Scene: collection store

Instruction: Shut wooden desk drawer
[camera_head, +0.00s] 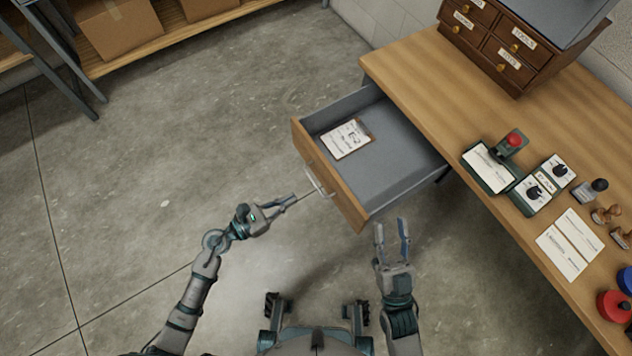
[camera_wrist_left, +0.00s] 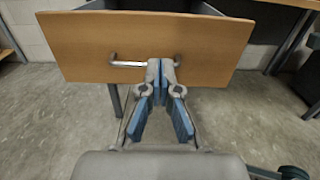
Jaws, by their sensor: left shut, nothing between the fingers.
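The wooden desk drawer (camera_head: 327,175) stands pulled out from the desk (camera_head: 420,75), with a grey inside and a wooden front. Its front also fills the upper part of the left wrist view (camera_wrist_left: 85,45). A metal bar handle (camera_wrist_left: 128,64) is on the front. My left gripper (camera_head: 290,199) is shut and empty, pointing at the drawer front close to the handle; its tips (camera_wrist_left: 161,66) overlap the handle's right part in the wrist view. I cannot tell whether they touch it. My right gripper (camera_head: 391,232) is open and empty, just off the drawer's near corner.
A clipboard with paper (camera_head: 346,138) lies inside the drawer. A shelf with cardboard boxes (camera_head: 118,28) is at upper left. The floor left of the drawer is clear.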

